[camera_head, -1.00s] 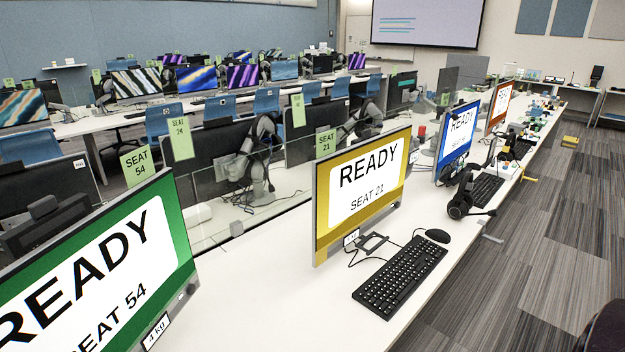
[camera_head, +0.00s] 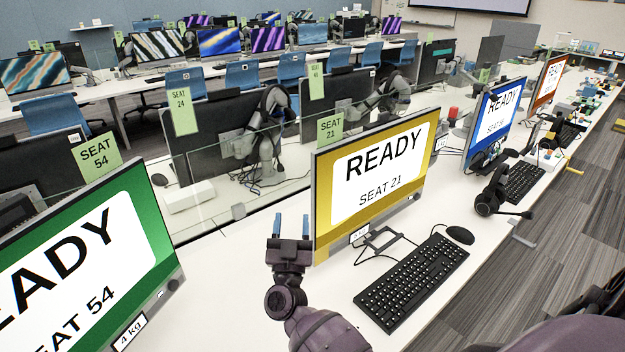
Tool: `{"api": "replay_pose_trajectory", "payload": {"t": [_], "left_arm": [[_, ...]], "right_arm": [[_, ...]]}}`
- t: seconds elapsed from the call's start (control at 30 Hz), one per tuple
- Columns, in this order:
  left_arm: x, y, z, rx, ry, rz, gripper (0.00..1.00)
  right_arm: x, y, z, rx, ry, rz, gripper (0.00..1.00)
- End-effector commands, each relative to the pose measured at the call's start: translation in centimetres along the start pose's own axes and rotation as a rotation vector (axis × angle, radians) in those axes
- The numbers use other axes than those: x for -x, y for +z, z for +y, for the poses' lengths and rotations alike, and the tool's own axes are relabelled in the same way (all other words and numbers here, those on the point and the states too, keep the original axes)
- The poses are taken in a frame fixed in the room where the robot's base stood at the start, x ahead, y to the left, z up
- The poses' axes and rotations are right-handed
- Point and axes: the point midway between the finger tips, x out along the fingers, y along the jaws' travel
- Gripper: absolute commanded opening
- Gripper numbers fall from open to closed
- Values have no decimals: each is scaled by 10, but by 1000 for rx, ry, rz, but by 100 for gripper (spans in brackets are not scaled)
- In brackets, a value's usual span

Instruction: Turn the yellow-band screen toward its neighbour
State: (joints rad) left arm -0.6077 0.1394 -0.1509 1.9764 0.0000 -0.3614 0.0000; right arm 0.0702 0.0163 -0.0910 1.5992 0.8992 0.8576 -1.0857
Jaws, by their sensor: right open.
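The yellow-band screen (camera_head: 325,225) reads READY, SEAT 21 and stands upright on a thin stand (camera_head: 382,238) on the white desk. My right gripper (camera_head: 291,226) is open and empty, its two blue fingers pointing up just left of the screen's left edge. I see a small gap between them in the picture; I cannot tell the depth. A green-band screen (camera_head: 150,285), SEAT 54, stands at the left, cut off by the frame. A blue-band screen (camera_head: 498,118) stands farther along to the right. My left gripper is not in view.
A black keyboard (camera_head: 412,282) and mouse (camera_head: 460,235) lie before the yellow-band screen. A headset (camera_head: 492,192) stands beyond them. A clear divider with green seat tags (camera_head: 331,128) runs behind. Bare desk (camera_head: 222,270) lies between the green and yellow screens.

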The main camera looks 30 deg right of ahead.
Motion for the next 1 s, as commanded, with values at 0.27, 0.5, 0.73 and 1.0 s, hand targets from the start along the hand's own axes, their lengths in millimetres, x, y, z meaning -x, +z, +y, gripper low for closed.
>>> {"api": "replay_pose_trajectory", "payload": {"t": [0.27,0.5,0.73,1.0], "left_arm": [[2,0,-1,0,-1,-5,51],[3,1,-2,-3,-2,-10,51],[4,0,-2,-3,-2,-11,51],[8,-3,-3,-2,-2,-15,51]], "right_arm": [[-52,-12,-15,129,542,-155,51],[-55,-16,-36,256,783,-425,51],[-55,-16,-39,300,835,-518,51],[-76,-5,-10,302,836,-515,51]]}}
